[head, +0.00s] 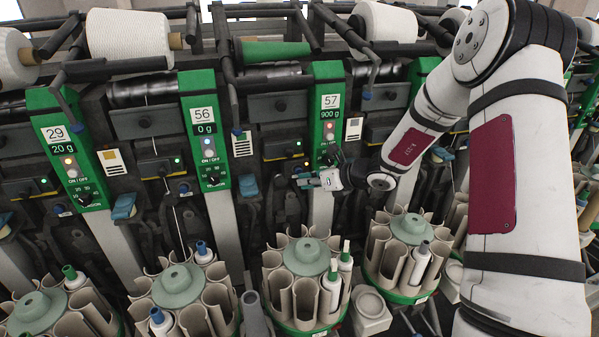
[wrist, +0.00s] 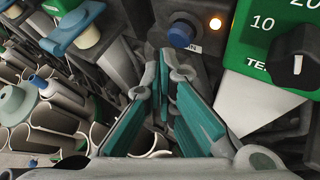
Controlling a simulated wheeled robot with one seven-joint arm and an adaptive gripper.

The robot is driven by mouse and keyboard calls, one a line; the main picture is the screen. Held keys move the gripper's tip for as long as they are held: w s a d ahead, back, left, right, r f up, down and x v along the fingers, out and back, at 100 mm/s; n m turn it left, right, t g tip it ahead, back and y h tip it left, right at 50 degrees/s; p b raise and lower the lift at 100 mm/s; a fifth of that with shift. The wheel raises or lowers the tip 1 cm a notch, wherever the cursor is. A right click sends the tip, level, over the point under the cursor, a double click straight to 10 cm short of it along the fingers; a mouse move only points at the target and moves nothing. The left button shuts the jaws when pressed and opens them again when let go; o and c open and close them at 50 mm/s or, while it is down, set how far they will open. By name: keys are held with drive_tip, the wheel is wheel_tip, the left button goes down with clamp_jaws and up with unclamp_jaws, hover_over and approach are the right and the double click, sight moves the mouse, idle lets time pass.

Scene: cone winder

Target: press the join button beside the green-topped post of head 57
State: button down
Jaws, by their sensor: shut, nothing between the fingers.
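The post of head 57 (head: 330,102) has a green top with the number 57, a 900 g display and a dark knob. In the wrist view its green panel (wrist: 262,42) fills the upper right. The blue round join button (wrist: 181,34) sits left of that panel, just above a partly hidden label. In the head view I cannot clearly make the button out near my gripper. My gripper (head: 301,180) is in front of the lower left of that post. In the wrist view its teal-padded fingers (wrist: 164,66) are shut and empty, just below the button; I cannot tell the remaining gap.
An amber light (wrist: 215,23) glows right of the button. The post of head 56 (head: 204,115) stands to the left, with its own blue button (head: 183,188). Round bobbin magazines, one of them beige (head: 277,290), stand below my gripper. A blue-topped lever (wrist: 75,30) is at upper left.

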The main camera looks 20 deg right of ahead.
drive_tip(key=shift+s, duration=0.15)
drive_tip(key=shift+s+p, duration=0.95)
drive_tip(key=shift+s, duration=1.55)
drive_tip(key=s+a+r+n+g, duration=0.6)
drive_tip(key=s+a+r+n, duration=0.5)
drive_tip(key=s+r+n, duration=0.5)
drive_tip(key=s+d+r+n+h, duration=0.2)
drive_tip(key=s+d+n+h, duration=0.1)
drive_tip(key=s+n, duration=0.4)
drive_tip(key=s+d+r+n+t+h, duration=0.1)
drive_tip(key=s+d+r+n+h, duration=0.2)
drive_tip(key=s+n, duration=0.5)
drive_tip(key=s+d+h, duration=0.1)
drive_tip(key=s+d, duration=0.1)
drive_tip(key=s, duration=0.2)
drive_tip(key=shift+s+r+h, duration=0.25)
drive_tip(key=shift+s+h, duration=0.05)
drive_tip(key=shift+s, duration=0.1)
